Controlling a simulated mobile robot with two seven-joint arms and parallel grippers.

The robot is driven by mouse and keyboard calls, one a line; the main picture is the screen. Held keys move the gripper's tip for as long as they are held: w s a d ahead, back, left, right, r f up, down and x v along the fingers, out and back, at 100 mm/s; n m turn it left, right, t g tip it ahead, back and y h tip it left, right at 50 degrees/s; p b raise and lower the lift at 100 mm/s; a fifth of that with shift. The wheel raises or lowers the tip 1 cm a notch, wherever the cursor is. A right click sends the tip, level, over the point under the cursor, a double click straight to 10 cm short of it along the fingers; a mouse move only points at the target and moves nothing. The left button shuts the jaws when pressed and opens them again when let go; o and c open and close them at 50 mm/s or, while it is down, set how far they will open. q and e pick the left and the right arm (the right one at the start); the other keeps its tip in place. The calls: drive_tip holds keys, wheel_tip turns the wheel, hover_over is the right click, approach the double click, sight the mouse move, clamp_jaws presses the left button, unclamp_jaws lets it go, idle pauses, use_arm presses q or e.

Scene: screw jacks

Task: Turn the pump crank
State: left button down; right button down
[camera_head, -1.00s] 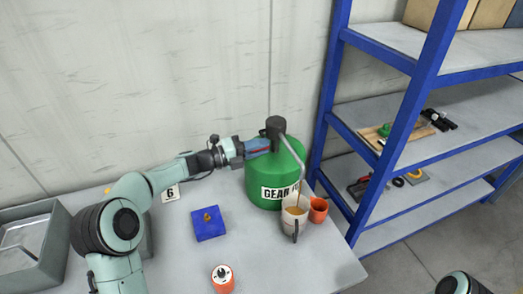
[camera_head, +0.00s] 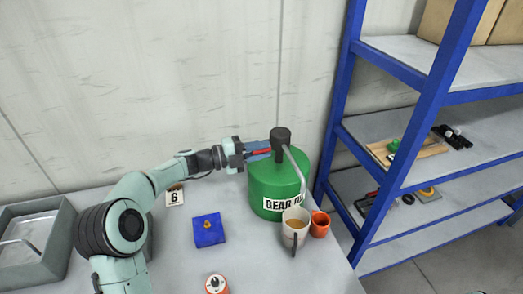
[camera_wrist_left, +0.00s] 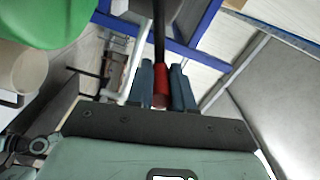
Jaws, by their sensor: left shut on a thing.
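The green gear-oil drum (camera_head: 268,186) stands upright at the back right of the table in the head view. A dark pump head (camera_head: 281,135) with a grey bent spout (camera_head: 296,168) rises from its top. My left gripper (camera_head: 261,150) is beside the pump head, above the drum's left edge, shut on the red crank grip (camera_head: 264,152). In the left wrist view the grip (camera_wrist_left: 160,92) sits between the two blue fingers, with a dark rod leading on from it. A white mug (camera_head: 290,236) holding brown liquid stands below the spout. My right gripper is out of view.
An orange cup (camera_head: 320,224) stands right of the mug. A blue block (camera_head: 208,230), an orange-and-white item (camera_head: 215,284) and a card marked 6 (camera_head: 174,195) lie left of the drum. A grey tray (camera_head: 35,230) is far left. A blue-framed shelf (camera_head: 345,110) stands close on the right.

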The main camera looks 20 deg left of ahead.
use_arm(q)
drive_tip(key=c, duration=1)
unclamp_jaws()
drive_tip(key=v, duration=1.3)
drive_tip(key=shift+s+a+b, duration=0.15)
drive_tip(key=shift+a+b, duration=0.05)
drive_tip(key=shift+b, duration=0.1)
